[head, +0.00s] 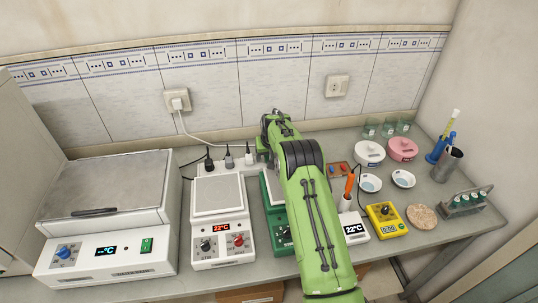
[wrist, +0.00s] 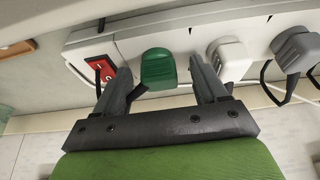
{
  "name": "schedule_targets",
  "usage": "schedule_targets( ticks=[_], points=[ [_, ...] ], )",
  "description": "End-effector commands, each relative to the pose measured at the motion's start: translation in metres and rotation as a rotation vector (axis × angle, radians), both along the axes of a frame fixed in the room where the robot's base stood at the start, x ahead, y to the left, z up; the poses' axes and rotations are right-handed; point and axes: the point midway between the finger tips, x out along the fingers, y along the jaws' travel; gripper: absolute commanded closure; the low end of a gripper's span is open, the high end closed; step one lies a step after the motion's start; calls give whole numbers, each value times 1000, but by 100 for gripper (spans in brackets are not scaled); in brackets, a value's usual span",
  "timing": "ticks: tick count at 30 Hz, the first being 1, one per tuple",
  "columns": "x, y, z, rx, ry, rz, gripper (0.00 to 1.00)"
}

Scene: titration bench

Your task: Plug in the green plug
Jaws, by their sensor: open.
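In the wrist view the green plug (wrist: 158,70) sits at the white power strip (wrist: 140,40), between the red switch and a white plug. I cannot tell how deep it sits in its socket. My gripper (wrist: 151,64) is open, with one dark finger on each side of the green plug. Gaps show between the fingers and the plug. In the head view my green arm reaches to the back of the bench, and the green plug is hidden behind it.
A white plug (wrist: 230,58) stands close to one finger, with a grey plug (wrist: 296,48) beyond it. The red switch (wrist: 100,70) is close to the other finger. A white hotplate (head: 219,195) and a green-cased device (head: 273,190) stand in front of the strip.

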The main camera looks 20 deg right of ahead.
Motion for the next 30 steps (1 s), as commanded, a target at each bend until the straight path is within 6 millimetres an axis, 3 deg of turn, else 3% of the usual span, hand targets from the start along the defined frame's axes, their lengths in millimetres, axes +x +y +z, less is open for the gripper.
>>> schedule_targets(
  ticks=[7,21,25,30],
  points=[
    [-4,1,13,0,-2,0,28],
    [-47,10,117,-1,-3,0,28],
    [-55,12,137,0,-1,0,28],
    [-59,13,145,0,1,0,28]
  ],
)
